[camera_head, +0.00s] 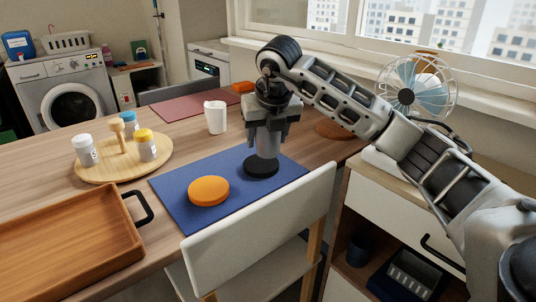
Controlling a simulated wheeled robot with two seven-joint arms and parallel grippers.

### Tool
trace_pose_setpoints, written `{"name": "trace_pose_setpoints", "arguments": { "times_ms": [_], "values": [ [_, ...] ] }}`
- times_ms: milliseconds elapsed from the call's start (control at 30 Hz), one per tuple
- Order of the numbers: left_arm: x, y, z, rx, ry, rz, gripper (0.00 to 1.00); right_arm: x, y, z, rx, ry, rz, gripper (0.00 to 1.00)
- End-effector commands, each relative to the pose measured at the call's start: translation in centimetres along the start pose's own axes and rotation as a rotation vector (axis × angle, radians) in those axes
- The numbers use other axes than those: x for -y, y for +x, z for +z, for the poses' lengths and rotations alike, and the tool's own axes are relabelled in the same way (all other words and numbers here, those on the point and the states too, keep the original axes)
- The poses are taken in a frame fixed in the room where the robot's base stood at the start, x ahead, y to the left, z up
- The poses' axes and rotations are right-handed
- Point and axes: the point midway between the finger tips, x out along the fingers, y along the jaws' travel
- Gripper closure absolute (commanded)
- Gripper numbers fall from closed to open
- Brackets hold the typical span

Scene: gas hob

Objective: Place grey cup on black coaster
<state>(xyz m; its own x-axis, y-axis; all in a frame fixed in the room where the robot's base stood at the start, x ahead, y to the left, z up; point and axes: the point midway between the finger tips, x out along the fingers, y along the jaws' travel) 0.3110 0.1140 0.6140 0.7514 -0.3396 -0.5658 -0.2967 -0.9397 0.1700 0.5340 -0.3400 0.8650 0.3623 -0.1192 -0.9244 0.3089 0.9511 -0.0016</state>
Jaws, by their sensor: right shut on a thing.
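The grey cup (266,148) is upright between the fingers of my right gripper (268,128), which reaches down from above and is shut on it. The cup's upper part is hidden by the gripper. The black coaster (261,170) lies on the blue mat (225,172). The cup's base is right over the coaster's far part; I cannot tell whether it touches. My left gripper is not in view.
An orange disc (208,191) lies on the mat, left of the coaster. A white cup (215,117) stands behind. A round board (105,172) with several small items and a wooden tray (70,240) are at left. A white chair (265,220) stands in front.

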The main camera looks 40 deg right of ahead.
Motion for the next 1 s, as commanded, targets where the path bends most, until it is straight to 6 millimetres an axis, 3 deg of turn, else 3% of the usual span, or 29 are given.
{"name": "trace_pose_setpoints", "arguments": {
  "times_ms": [333,500,867,900,967,1000],
  "values": [
    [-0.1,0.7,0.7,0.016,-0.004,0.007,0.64,0.9,3.0,0.7,-0.001,0.001,-0.001,0.72],
    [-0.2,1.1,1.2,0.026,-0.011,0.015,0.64,0.8,5.3,-0.5,0.0,-0.001,0.0,0.72],
    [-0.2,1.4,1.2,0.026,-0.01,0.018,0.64,0.8,5.7,-0.6,0.002,0.0,0.001,0.72],
    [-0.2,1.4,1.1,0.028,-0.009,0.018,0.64,0.8,5.6,-0.6,0.001,-0.001,0.0,0.36],
    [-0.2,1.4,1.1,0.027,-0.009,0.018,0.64,0.8,5.6,-0.6,0.001,0.0,0.001,0.23],
    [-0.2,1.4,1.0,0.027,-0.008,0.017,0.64,0.8,5.6,-0.6,0.001,0.0,0.001,0.23]
  ]
}}
